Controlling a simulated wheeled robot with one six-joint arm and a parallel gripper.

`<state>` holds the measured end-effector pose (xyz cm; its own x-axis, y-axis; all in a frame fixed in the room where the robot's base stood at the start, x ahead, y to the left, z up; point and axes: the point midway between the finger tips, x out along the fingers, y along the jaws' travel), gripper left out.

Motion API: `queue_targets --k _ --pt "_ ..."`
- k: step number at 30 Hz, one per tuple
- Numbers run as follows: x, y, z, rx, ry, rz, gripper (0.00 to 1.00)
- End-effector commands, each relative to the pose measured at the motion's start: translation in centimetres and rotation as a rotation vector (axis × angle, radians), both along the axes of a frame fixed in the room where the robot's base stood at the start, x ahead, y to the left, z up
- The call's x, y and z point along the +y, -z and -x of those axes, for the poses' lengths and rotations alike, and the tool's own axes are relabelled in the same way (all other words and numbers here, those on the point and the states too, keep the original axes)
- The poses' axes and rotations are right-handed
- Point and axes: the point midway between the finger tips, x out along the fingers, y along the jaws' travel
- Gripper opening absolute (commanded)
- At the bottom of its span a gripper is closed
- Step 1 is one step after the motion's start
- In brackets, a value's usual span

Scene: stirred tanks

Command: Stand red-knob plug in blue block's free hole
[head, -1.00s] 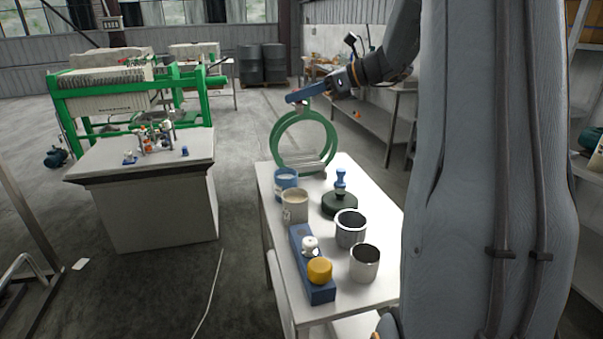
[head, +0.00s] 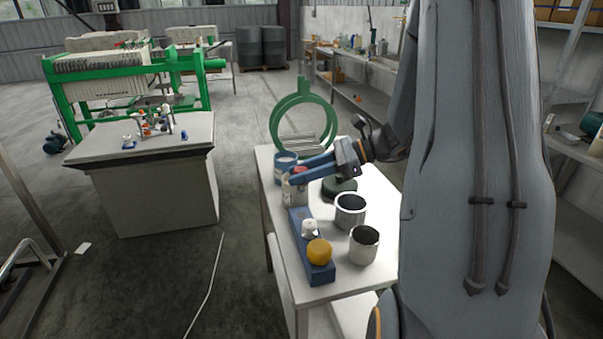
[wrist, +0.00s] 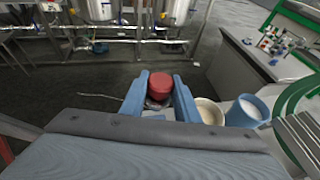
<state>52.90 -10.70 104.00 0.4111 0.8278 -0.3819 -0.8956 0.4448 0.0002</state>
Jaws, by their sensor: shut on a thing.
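My gripper (head: 293,170) is shut on the red-knob plug, whose round red knob (wrist: 160,84) sits between the blue fingers in the wrist view (wrist: 160,80). The plug's lower part is mostly hidden. The blue block (head: 321,275) lies lengthwise near the table's left edge. It bears a white-knob plug (head: 309,229) and a yellow-knob plug (head: 319,252). I cannot make out its free hole.
A blue mug (head: 286,160) stands behind the beige one. Two metal cups (head: 350,212) (head: 364,246) stand right of the block. A green ring stand (head: 303,125) rises at the table's far end.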

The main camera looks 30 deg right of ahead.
Motion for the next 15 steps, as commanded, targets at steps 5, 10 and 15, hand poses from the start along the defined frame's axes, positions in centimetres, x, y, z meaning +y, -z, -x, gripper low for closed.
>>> queue_targets --k 5,10,15 --pt "0.0 -0.1 0.0 0.000 0.001 -0.001 0.05" --pt "-0.1 0.1 0.0 -0.001 0.005 -0.004 0.05" --pt "-0.1 1.4 0.0 -0.001 0.005 -0.004 0.05"
